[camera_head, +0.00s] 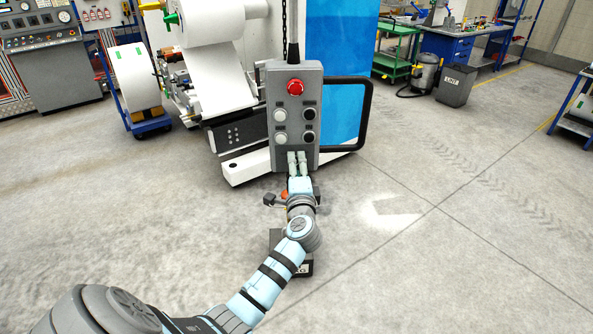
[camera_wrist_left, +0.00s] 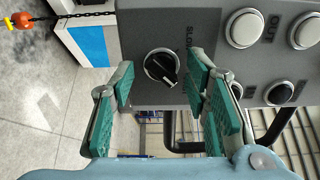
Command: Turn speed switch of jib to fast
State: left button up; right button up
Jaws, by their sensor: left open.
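The grey control box (camera_head: 294,127) hangs upright in the head view, with a red button on top and white and black buttons below. The speed switch (camera_wrist_left: 162,66) is a round black knob with a silver ring; its bar slants toward lower right. The label SLOW stands up and right of it; any other label is hidden by a finger. My left gripper (camera_head: 298,161) is in front of the box's lower part, hiding the switch there. In the wrist view my left gripper (camera_wrist_left: 160,84) is open, its green-padded fingers either side of the knob, with nothing held. My right gripper is not in view.
A black bar handle (camera_head: 369,115) loops out from the box's right side. A roll machine (camera_head: 222,70) and a blue panel (camera_head: 334,70) stand behind. A chain with an orange hook part (camera_wrist_left: 22,20) shows in the wrist view.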

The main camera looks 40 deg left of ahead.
pick_arm(q)
jog(key=v, duration=1.2)
